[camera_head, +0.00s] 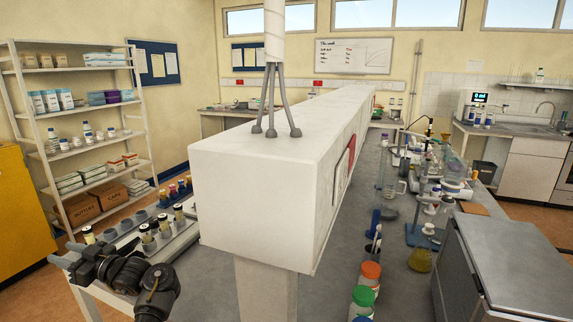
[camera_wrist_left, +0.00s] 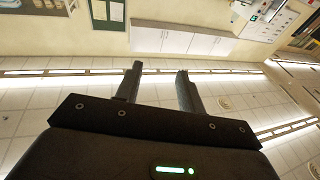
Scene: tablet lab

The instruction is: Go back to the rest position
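My left gripper (camera_head: 75,262) is at the lower left of the head view, in front of the bench with vials. In the left wrist view its two fingers (camera_wrist_left: 159,69) stand apart, with nothing between them. That view looks past the fingers at pale panels with bright light strips and white cabinets (camera_wrist_left: 181,40). My right gripper shows in neither view.
A long white box-like block (camera_head: 255,190) fills the middle of the head view. Vials (camera_head: 150,243) stand on the left bench. Bottles with orange and green caps (camera_head: 369,277) and glassware crowd the grey bench on the right. Shelves (camera_head: 80,130) stand at the left.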

